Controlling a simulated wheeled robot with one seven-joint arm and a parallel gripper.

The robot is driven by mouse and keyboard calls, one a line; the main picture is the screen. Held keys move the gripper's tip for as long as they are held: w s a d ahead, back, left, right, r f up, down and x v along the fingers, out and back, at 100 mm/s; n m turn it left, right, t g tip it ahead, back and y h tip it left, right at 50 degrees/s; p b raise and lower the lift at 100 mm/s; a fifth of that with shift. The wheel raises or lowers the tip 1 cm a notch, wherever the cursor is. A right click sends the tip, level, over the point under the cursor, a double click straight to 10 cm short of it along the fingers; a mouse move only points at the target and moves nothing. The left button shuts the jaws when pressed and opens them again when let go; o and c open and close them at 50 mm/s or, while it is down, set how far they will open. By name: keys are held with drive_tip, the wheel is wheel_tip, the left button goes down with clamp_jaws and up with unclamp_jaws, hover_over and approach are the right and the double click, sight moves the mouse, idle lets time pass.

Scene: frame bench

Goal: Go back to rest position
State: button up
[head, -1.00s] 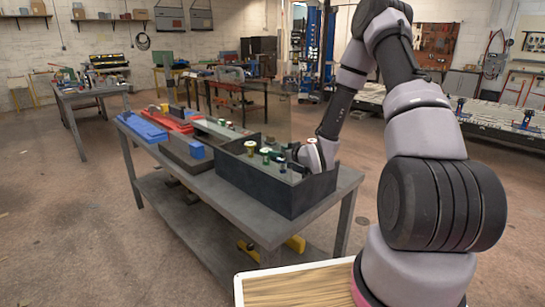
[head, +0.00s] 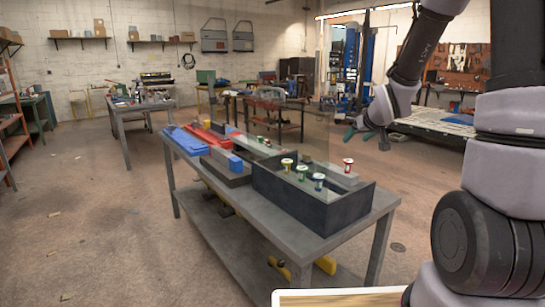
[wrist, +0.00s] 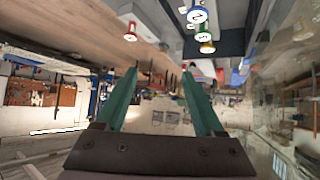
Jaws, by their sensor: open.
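My gripper (head: 367,134) is raised in the air past the right end of the bench, clear of the dark box. In the wrist view its two green fingers (wrist: 160,85) are spread wide with nothing between them. The dark open box (head: 300,205) stands on the near end of the grey bench. Several small spool-like pieces stand at it, including a red-topped one (head: 348,164) at the back right and a yellow-topped one (head: 287,164) at the left. The red-topped one (wrist: 131,33) also shows in the wrist view, beyond the fingertips.
A wood-topped surface (head: 340,298) is at the bottom edge. The floor left of the bench is open.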

drive_tip(key=s+a+r+m+g, duration=0.1)
drive_tip(key=s+r, duration=0.4)
drive_tip(key=s, duration=0.4)
drive_tip(key=s+r+m+g+y, duration=0.1)
drive_tip(key=s+r+m, duration=0.1)
drive_tip(key=s+r, duration=0.3)
drive_tip(key=s+a+r+m+g, duration=0.1)
drive_tip(key=s+r, duration=0.4)
drive_tip(key=s, duration=0.8)
drive_tip(key=shift+s+a+r+m, duration=0.3)
drive_tip(key=shift+a+m, duration=0.05)
drive_tip(key=shift+m, duration=0.25)
